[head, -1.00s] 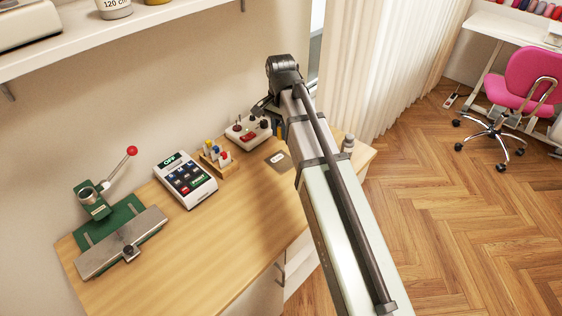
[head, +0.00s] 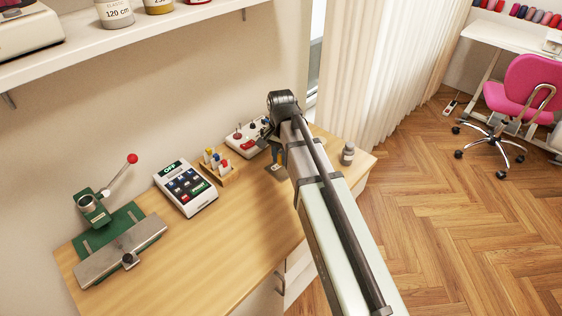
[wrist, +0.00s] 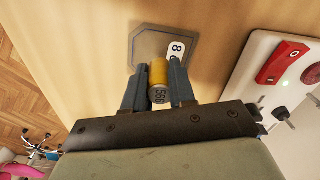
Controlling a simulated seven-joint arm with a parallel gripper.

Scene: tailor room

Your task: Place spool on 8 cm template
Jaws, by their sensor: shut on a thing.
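The 8 cm template (wrist: 145,42) is a grey plate with cut corners and a white label showing an 8. The spool and fingers overlap its near part in this view; I cannot tell whether the spool touches it. In the head view, the template (head: 274,171) shows partly beside the gripper, and my arm hides part of that area. The spool cannot be made out in the head view.
A control box (head: 243,139) with knobs and a red switch stands close beside the gripper. A wooden rack (head: 222,168) of small coloured pieces, a keypad (head: 185,187) and a green press (head: 113,236) stand further left. A small grey jar (head: 347,153) stands near the right edge.

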